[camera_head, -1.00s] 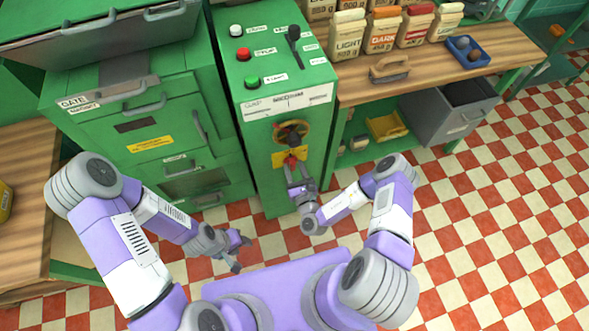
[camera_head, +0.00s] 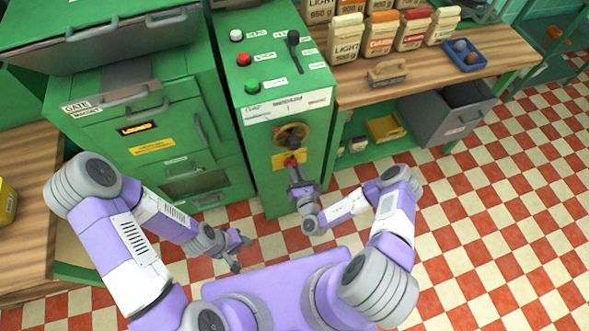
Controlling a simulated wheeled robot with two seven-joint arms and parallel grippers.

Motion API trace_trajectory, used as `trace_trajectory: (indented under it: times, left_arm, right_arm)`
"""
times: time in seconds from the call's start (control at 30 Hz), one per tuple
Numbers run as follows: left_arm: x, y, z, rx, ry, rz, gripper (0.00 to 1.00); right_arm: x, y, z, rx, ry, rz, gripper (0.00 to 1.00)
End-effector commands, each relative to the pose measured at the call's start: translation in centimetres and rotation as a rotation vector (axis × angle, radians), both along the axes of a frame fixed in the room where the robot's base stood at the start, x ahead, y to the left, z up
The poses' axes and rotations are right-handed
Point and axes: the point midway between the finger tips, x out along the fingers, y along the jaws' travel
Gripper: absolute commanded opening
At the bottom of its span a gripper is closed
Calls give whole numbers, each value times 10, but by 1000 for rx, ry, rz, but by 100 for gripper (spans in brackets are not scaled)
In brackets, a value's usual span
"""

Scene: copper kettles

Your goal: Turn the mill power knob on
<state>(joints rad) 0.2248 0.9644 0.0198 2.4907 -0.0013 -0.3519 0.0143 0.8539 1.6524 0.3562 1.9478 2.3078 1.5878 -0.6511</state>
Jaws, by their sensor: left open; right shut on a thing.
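The red power knob (camera_head: 290,161) sits on a yellow plate (camera_head: 279,164) on the front of the green mill cabinet (camera_head: 262,178), below a round brass-rimmed wheel (camera_head: 284,140). My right gripper (camera_head: 292,168) is shut on the red knob from the front, and its fingers hide part of it. A small dark display (camera_head: 137,128) on the green machine to the left shows lit yellow lettering. My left gripper (camera_head: 246,255) is open and empty, low over the floor in front of the machines.
White, red and green buttons and a black lever (camera_head: 293,46) are on the cabinet top. A wooden bench (camera_head: 425,73) at the right holds labelled bags and a blue tray (camera_head: 465,54). A grey bin (camera_head: 455,112) stands below it. The checkered floor (camera_head: 490,220) at the right is clear.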

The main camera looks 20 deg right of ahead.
Motion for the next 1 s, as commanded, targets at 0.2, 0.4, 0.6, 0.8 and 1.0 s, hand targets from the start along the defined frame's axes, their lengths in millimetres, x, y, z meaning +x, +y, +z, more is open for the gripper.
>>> trace_trajectory:
  times: [0.2,0.4,0.6,0.8,1.0]
  left_arm:
    - [0,0,12,0,0,0,43]
    - [0,0,17,0,0,0,43]
    - [0,0,19,0,0,0,43]
    - [0,0,20,0,0,0,43]
    - [0,0,21,0,0,0,43]
  right_arm:
    - [-1,-3,-1,207,13,-2,0]
    - [-1,-6,-4,394,19,-1,0]
    - [-1,-7,-6,557,23,0,0]
    - [-1,-8,-8,679,28,0,0]
    - [-1,-9,-9,753,32,2,0]
